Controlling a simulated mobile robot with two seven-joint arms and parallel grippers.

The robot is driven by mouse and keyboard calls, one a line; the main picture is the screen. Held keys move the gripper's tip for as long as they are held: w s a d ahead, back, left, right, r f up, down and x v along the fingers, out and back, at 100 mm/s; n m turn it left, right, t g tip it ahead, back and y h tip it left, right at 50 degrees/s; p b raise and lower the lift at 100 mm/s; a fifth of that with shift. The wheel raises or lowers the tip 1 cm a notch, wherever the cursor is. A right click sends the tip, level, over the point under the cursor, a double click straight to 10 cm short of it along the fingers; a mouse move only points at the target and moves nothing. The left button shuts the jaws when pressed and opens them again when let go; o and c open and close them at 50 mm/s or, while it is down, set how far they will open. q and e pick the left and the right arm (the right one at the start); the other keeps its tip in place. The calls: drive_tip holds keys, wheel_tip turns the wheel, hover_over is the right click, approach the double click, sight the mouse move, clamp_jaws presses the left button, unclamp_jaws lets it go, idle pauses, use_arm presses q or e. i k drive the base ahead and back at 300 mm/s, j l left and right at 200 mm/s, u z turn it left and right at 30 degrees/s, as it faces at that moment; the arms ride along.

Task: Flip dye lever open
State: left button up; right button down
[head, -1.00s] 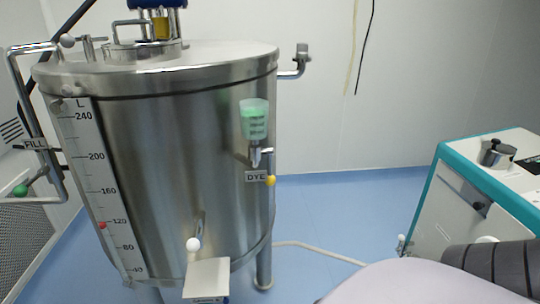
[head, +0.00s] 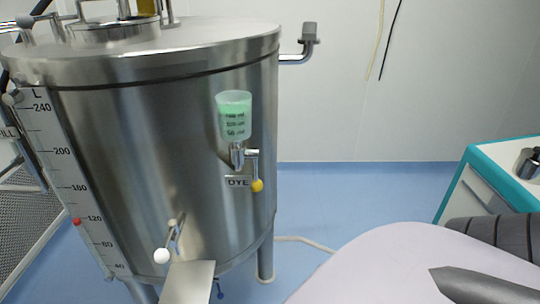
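The dye lever (head: 257,185) has a yellow round knob and hangs down from a small metal valve (head: 238,155) on the front of the steel tank (head: 150,130). The valve sits under a clear cup of green dye (head: 234,115). The DYE label (head: 238,182) is just left of the knob. Nothing touches the lever. A pale part of my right arm fills the lower right, and a dark grey pointed piece (head: 485,285), perhaps part of my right gripper, shows there, well right of and below the lever. Its opening cannot be seen. My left gripper is out of view.
A lower lever with a white knob (head: 162,256) and a metal plate (head: 188,283) stick out at the tank's lower front. A teal-edged white cabinet (head: 490,185) stands at the right. Blue floor (head: 345,195) lies open between tank and cabinet.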

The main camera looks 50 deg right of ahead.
sight(256, 171)
drive_tip(key=l, duration=1.55)
drive_tip(key=u, duration=0.05)
